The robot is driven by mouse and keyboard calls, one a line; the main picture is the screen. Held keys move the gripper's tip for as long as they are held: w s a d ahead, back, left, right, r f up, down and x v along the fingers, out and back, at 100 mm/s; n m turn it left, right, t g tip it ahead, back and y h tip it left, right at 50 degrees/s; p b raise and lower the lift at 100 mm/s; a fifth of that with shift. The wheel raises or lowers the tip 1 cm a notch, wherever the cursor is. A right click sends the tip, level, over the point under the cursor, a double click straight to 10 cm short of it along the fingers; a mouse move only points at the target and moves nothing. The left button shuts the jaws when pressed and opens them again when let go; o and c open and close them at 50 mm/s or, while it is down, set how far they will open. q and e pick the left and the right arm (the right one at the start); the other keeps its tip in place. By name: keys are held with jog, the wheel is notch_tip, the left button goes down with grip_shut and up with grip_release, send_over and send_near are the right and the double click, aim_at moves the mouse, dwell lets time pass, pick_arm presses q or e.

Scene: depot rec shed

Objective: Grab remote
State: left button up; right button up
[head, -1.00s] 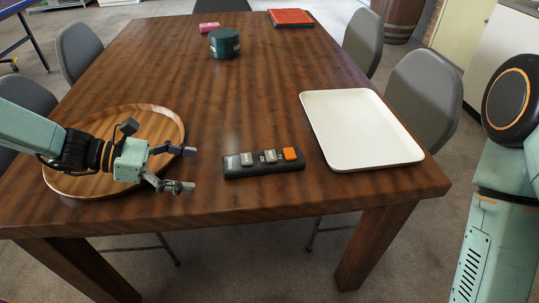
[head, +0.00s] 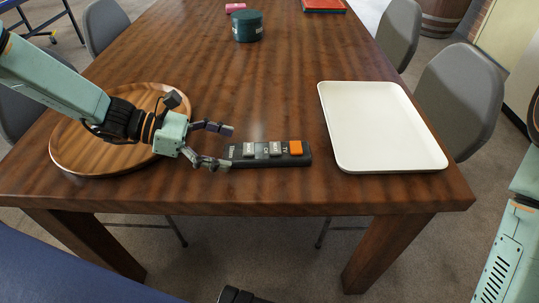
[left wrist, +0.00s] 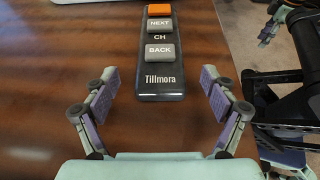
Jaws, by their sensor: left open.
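The remote (head: 268,160) is a dark bar with grey buttons and one orange button at its right end. It lies flat on the wooden table near the front edge. My left gripper (head: 226,147) is open and empty, its fingers pointing right at the remote's left end. In the left wrist view the remote (left wrist: 159,82) runs away from me, its "Tillmora" end between the two spread fingertips, with a gap on each side. Whether the fingers are level with it is hard to tell.
A round wooden tray (head: 75,160) lies under my left arm. A white tray (head: 380,155) lies right of the remote. Grey chairs (head: 465,95) flank the table (head: 250,100).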

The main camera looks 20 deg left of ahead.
aim_at(243, 150)
pick_arm(q)
jog(key=shift+d+f+b, duration=0.3)
jog(key=shift+d+b, duration=0.05)
jog(key=shift+d, duration=0.1)
jog(key=b+x, duration=0.1)
jog(key=x, duration=0.2)
jog(key=shift+w+d+r+b, duration=0.15)
jog(key=shift+d+r+b, duration=0.05)
jog(key=shift+b, duration=0.15)
jog(key=shift+w+d+f, duration=0.1)
jog(key=shift+w+d, duration=0.05)
jog(key=shift+d, duration=0.1)
jog(key=shift+a, duration=0.1)
jog(key=shift+c, duration=0.4)
jog(key=c, duration=1.3)
